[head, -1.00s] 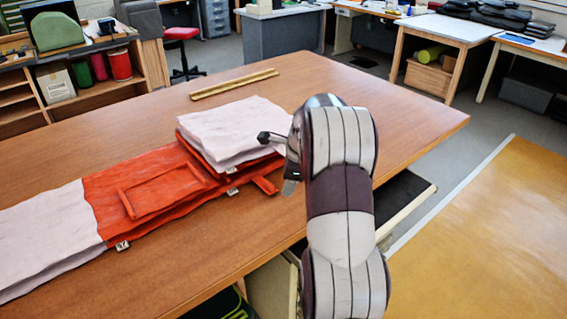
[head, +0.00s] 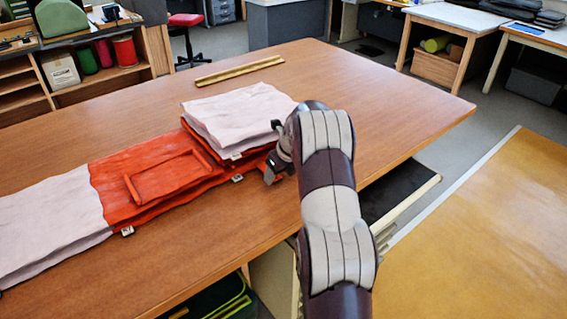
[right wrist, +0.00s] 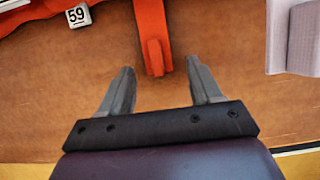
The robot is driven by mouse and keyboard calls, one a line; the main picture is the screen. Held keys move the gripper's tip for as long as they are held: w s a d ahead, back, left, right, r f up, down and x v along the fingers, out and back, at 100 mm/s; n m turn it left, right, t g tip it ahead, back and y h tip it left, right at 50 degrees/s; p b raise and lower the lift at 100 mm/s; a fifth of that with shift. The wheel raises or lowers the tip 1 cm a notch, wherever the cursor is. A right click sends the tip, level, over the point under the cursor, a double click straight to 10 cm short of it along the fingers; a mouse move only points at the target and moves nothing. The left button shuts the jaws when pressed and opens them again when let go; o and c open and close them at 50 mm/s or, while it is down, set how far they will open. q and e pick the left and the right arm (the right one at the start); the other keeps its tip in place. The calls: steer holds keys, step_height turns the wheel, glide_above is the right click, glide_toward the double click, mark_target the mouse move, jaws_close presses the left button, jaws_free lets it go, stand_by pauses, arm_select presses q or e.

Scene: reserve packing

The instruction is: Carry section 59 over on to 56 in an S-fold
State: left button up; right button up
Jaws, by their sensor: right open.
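The long folded cloth lies on the table in the head view, with a flat white section at the left and an orange section (head: 112,202) with a raised loop beside it. Toward the right a white section (head: 240,115) is stacked on orange layers (head: 222,178). My right gripper (head: 272,160) is at the right end of this stack. In the right wrist view the gripper (right wrist: 162,88) is open, with an orange strap end (right wrist: 154,55) between and just beyond its fingertips. The label 59 (right wrist: 77,16) shows on the orange edge at upper left. My left gripper is out of view.
A brass-coloured bar (head: 238,72) lies on the table (head: 390,95) behind the stack. The table is clear to the right and in front of the cloth. A shelf unit (head: 75,85) stands at the back left.

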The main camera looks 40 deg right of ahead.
steer(key=shift+w+f, duration=0.1)
steer(key=shift+f, duration=0.15)
steer(key=shift+c, duration=0.3)
